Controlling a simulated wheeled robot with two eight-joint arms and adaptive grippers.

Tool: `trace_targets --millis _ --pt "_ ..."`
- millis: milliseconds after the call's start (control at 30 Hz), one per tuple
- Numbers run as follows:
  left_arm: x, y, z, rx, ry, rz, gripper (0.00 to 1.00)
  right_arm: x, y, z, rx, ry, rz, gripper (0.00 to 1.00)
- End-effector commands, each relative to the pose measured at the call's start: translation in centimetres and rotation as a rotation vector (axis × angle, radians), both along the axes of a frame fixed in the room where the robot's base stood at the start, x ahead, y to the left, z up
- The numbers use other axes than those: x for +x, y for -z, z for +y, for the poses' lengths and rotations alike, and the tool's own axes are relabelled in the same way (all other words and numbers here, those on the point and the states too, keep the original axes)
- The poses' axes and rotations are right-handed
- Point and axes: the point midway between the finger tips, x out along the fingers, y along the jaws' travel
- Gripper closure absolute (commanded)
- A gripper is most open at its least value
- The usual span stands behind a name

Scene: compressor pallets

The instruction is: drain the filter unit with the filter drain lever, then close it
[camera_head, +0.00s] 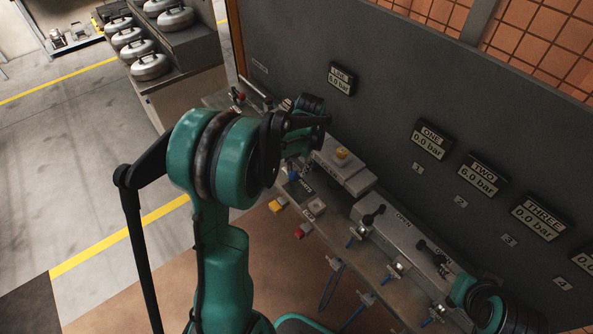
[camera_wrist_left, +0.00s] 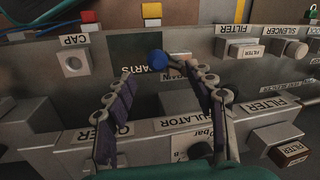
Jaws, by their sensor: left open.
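A blue ball knob (camera_wrist_left: 158,62) shows in the left wrist view beside a partly hidden label ending in "AIN", which I take as the filter drain lever. It also shows in the head view as a small blue spot (camera_head: 293,176) on the bench panel. My left gripper (camera_wrist_left: 165,76) is open, its two fingers apart with the knob between and slightly beyond the tips. I see no clear contact. Blocks labelled FILTER (camera_wrist_left: 240,48) stand to the right. The lever's shaft is mostly hidden. Part of my right arm (camera_head: 482,300) shows at lower right; its fingers are not visible.
A CAP block (camera_wrist_left: 72,62) and a REGULATOR-labelled front edge lie around my fingers.

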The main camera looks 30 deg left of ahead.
Motion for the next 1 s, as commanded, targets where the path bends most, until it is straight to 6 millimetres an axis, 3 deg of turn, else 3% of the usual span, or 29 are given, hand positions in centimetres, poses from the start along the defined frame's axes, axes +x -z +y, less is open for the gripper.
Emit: trace_targets --millis 100,300,667,700,867,900,1000 --pt "0.1 2.4 0.4 0.0 0.0 -0.001 0.45 0.0 1.1 0.0 0.0 0.0 -0.001 0.53" --pt "0.2 5.0 0.9 0.0 0.001 -0.001 0.45 0.1 2.0 0.0 -0.001 0.001 -0.002 0.53" --pt "0.3 5.6 1.0 0.0 0.0 -0.002 0.45 0.1 2.1 0.0 0.0 0.001 -0.002 0.53" --pt "0.3 5.6 1.0 0.0 0.0 -0.002 0.48 0.1 2.1 0.0 0.0 0.001 -0.002 0.53" --pt "0.3 5.6 1.0 0.0 0.0 -0.002 0.9 0.1 2.1 0.0 0.0 0.001 -0.002 0.53" --pt "0.3 5.6 1.0 -0.001 0.002 -0.003 0.95 0.1 2.1 0.0 0.0 0.001 -0.002 0.53" --pt "0.3 5.6 1.0 -0.001 0.002 -0.003 0.96 0.1 2.1 0.0 0.0 0.001 -0.002 0.53"
